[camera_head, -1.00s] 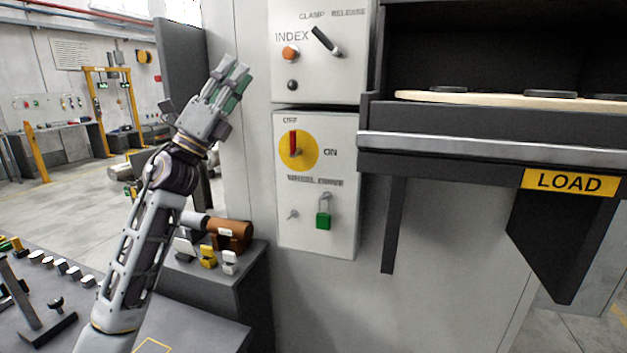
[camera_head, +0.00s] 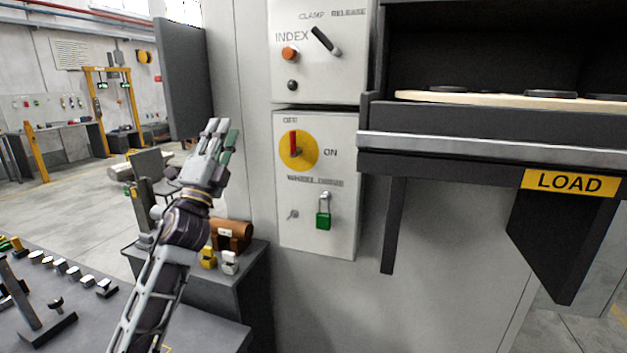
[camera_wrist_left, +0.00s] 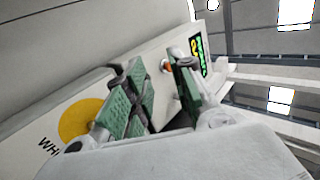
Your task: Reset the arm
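My left arm (camera_head: 162,275) comes up from the bottom left in the head view, tilted slightly right. My left gripper (camera_head: 222,133) points upward in front of the machine's grey side, left of the yellow switch disc. In the left wrist view the green-padded fingers of this gripper (camera_wrist_left: 157,78) stand apart with nothing between them. My right gripper is in neither view.
The upper panel (camera_head: 345,82) has a black lever (camera_head: 326,41) and an orange button (camera_head: 290,53). A loading ledge (camera_head: 480,148) juts out at right.

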